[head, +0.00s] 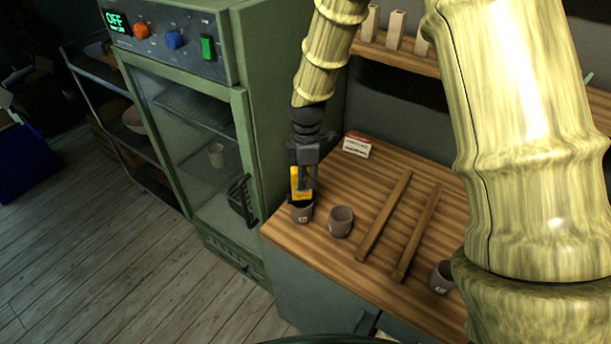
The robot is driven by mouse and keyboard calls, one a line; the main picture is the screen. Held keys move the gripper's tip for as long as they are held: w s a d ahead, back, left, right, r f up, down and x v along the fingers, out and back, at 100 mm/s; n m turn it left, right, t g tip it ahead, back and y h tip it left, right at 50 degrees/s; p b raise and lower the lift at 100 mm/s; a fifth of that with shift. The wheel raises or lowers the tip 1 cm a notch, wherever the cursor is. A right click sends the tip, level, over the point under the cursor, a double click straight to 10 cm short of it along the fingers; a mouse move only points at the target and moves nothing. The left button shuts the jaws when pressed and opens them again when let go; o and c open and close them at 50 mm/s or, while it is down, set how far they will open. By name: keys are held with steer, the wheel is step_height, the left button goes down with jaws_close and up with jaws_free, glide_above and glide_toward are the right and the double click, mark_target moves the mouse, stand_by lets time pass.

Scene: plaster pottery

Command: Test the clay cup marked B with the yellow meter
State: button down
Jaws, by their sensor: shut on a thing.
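My gripper (303,180) is shut on the yellow meter (295,184) and points down. The meter's lower end is at the mouth of a brown clay cup (302,216) near the left front corner of the wooden worktop. I cannot tell whether it touches the clay or is just above it. This cup has a small pale mark that is too small to read. A second clay cup (341,224) stands just to the right, with no mark visible. A third clay cup (440,280) with a pale mark stands further right, partly hidden by my arm.
Two wooden slats (385,215) lie on the worktop (330,255). A red and white box (357,146) sits at the back. A green cabinet (180,100) with a glass door, a panel reading OFF and a pale cup (216,155) inside stands close on the left.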

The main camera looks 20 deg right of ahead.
steer(key=shift+f, duration=0.45)
stand_by(0.5)
stand_by(0.5)
steer(key=shift+r+p, duration=2.5)
steer(key=shift+r, duration=1.05)
steer(key=shift+w+f, duration=0.1)
steer(key=shift+f, duration=0.05)
steer(key=shift+f+b, duration=1.4)
steer(key=shift+f, duration=1.5)
steer(key=shift+f, duration=0.5)
